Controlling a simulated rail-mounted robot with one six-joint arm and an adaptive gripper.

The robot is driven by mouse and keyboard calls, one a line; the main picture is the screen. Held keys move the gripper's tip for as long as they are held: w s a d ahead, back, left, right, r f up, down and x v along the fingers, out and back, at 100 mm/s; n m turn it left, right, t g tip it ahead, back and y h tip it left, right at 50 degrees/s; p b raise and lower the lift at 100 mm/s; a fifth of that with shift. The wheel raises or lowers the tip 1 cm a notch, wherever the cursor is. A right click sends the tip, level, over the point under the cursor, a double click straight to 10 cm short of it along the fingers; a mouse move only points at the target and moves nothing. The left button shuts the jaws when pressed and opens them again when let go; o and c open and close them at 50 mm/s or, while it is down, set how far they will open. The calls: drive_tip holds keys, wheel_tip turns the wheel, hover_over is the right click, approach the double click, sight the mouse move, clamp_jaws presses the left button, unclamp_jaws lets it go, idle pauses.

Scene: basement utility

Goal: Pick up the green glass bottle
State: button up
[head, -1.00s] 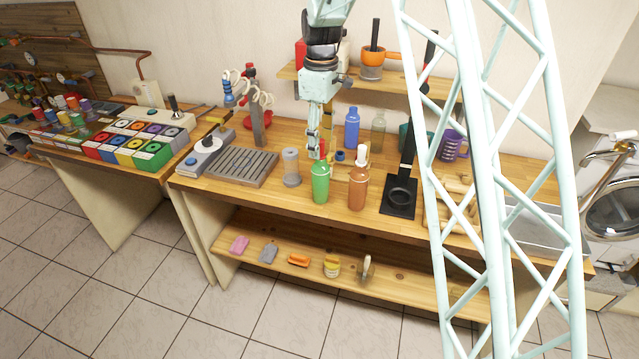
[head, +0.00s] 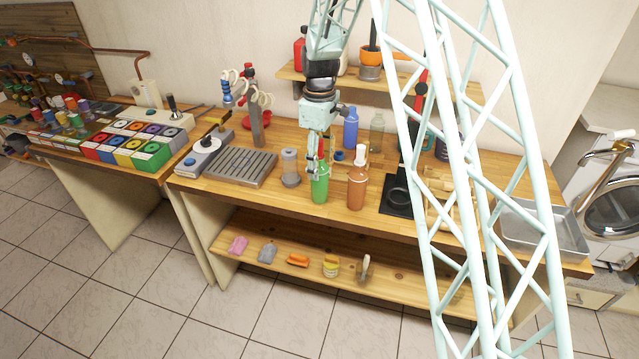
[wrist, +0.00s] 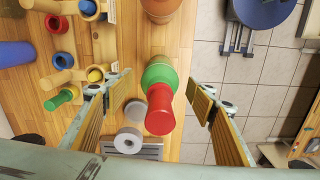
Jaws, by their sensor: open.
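The green bottle (head: 320,190) stands upright near the front edge of the wooden workbench. In the wrist view, the green bottle (wrist: 160,72) shows from above with its red cap (wrist: 160,112) between my fingers. In the wrist view, my gripper (wrist: 161,92) has a gap on both sides of the bottle. A paler grey-green see-through bottle (head: 377,134) stands farther back on the bench.
A brown bottle (head: 357,188) with a white top stands close to the right. A blue bottle (head: 351,128) stands behind. The bench front edge (head: 290,212) is near.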

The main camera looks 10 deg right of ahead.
drive_tip(key=shift+f, duration=0.25)
drive_tip(key=shift+f, duration=2.45)
drive_tip(key=shift+c, duration=0.7)
drive_tip(key=c, duration=1.1)
